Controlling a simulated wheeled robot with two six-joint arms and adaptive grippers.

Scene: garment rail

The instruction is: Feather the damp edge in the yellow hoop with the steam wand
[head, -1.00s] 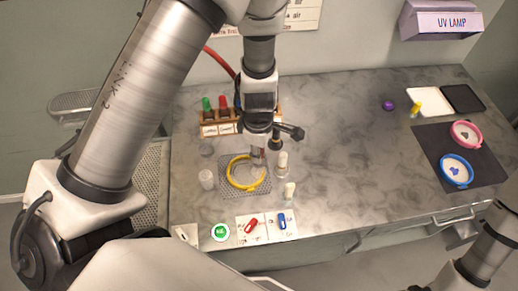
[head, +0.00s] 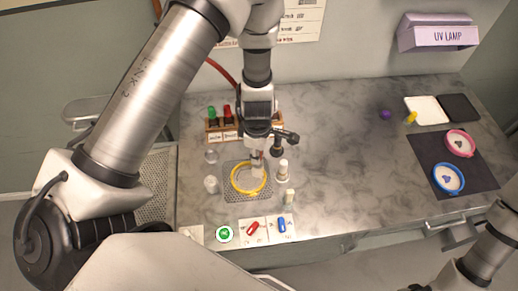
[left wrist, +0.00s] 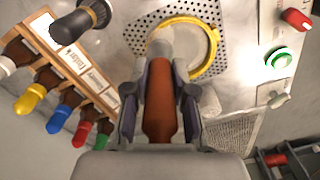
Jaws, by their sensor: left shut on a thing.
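The yellow hoop (head: 236,187) lies on a perforated grey mat (head: 230,194) on the bench. It also shows in the left wrist view (left wrist: 216,47). My left gripper (head: 257,143) hangs above the hoop's back right side. It is shut on the steam wand, whose brown handle (left wrist: 158,100) runs between the fingers. The wand's pale head (left wrist: 162,42) overlaps the hoop's edge and part of its inside; I cannot tell whether it touches. The damp edge is not clear. My right arm enters at the lower right, with its gripper outside the picture.
A rack (head: 229,134) of colour-capped bottles stands behind. A white bottle (head: 282,172) stands right of the hoop, a pale cup (head: 211,184) left. Blue (head: 448,189) and pink (head: 460,155) hoops lie on a dark mat at right. The bench middle is clear.

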